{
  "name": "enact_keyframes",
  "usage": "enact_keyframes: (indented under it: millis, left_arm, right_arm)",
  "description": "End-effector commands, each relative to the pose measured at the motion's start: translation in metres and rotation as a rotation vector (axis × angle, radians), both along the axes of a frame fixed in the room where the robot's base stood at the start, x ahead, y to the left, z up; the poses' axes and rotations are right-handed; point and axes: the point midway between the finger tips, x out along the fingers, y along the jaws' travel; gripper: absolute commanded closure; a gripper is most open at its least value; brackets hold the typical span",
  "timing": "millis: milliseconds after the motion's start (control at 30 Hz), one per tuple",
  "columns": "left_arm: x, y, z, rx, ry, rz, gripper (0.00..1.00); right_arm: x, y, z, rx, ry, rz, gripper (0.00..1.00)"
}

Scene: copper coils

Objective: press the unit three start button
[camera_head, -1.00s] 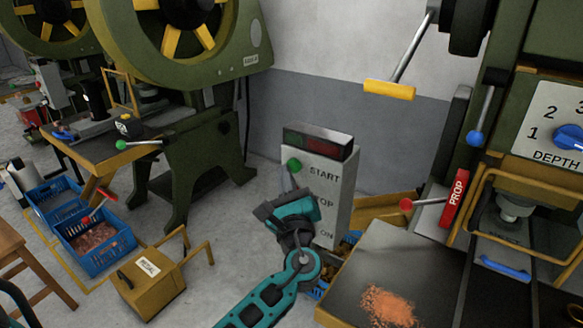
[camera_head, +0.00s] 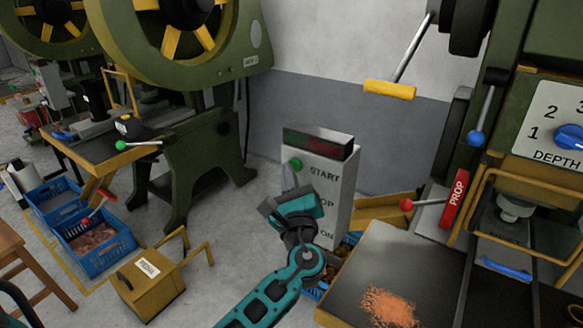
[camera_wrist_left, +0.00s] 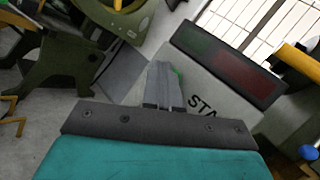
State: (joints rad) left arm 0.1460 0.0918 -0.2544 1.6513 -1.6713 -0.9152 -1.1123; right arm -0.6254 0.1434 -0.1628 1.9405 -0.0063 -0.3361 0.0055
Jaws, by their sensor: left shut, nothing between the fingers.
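The control box (camera_head: 332,190) is a grey pedestal with a dark red-and-green panel on top. Its green start button (camera_head: 294,164) sits beside the word START; the words below are partly hidden by my left gripper. My left gripper (camera_head: 288,168) is shut and empty, its fingertips pointing up at the green button and overlapping its left edge. In the left wrist view the shut fingers (camera_wrist_left: 160,68) cover part of the green button (camera_wrist_left: 177,73), which shows just right of their tips. I cannot tell whether they touch. My right gripper is not in view.
A green press with a grey bed (camera_head: 375,260) holding copper bits stands at the right, with a red PROP handle (camera_head: 455,200). Blue crates (camera_head: 100,255) and a yellow pedal box (camera_head: 150,280) are on the floor at left. Clear floor lies left of the control box.

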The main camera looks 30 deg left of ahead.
Motion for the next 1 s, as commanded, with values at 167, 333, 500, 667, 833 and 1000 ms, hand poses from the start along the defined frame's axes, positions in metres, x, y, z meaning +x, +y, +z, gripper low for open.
enact_keyframes:
  millis: [167,333,500,667,833,1000]
  left_arm:
    - [-0.001,0.0,0.0,0.0,0.001,-0.001,1.0]
    - [-0.008,0.0,0.0,0.0,0.002,-0.001,1.0]
    - [-0.017,0.001,0.0,0.001,0.0,-0.002,1.0]
    - [-0.018,0.001,-0.001,0.0,0.001,-0.001,1.0]
    - [-0.019,0.001,0.0,0.0,0.001,-0.001,1.0]
    - [-0.03,0.002,0.0,0.001,0.001,-0.001,1.0]
  right_arm:
    - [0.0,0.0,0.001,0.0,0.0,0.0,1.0]
    - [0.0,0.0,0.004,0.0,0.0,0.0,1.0]
    - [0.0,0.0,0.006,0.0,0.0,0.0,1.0]
    - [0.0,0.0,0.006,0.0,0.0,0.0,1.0]
    - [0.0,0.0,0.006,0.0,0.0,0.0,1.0]
    - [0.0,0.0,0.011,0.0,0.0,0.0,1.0]
